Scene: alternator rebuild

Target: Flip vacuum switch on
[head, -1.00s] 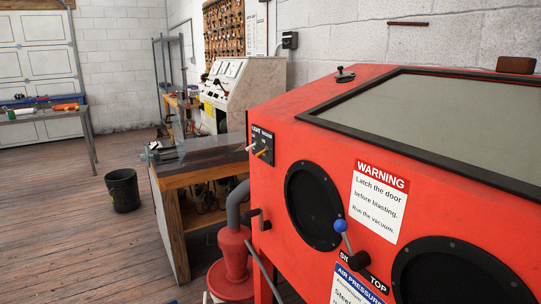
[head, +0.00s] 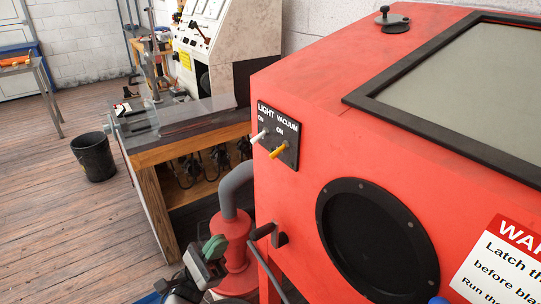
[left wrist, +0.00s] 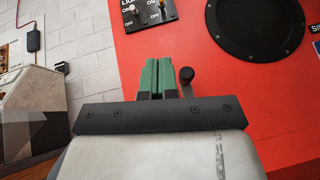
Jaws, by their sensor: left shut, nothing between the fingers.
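The vacuum switch (head: 278,151) is an orange toggle lever on the black switch panel (head: 291,159), at the left end of the red blasting cabinet. Its tip points down and left in the head view, with "ON" printed above it. It also shows at the top edge of the left wrist view (left wrist: 161,5). A white light switch (head: 258,138) sits to its left. My left gripper (head: 213,246) is below and left of the panel, apart from it. In the left wrist view its green fingers (left wrist: 158,66) are together and empty.
A dark handle (head: 272,234) juts from the cabinet (head: 330,110) close to my left gripper. A red vacuum canister with a grey hose (head: 236,192) stands below. A workbench (head: 185,152) and black bucket (head: 93,158) are further left, with open floor in front.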

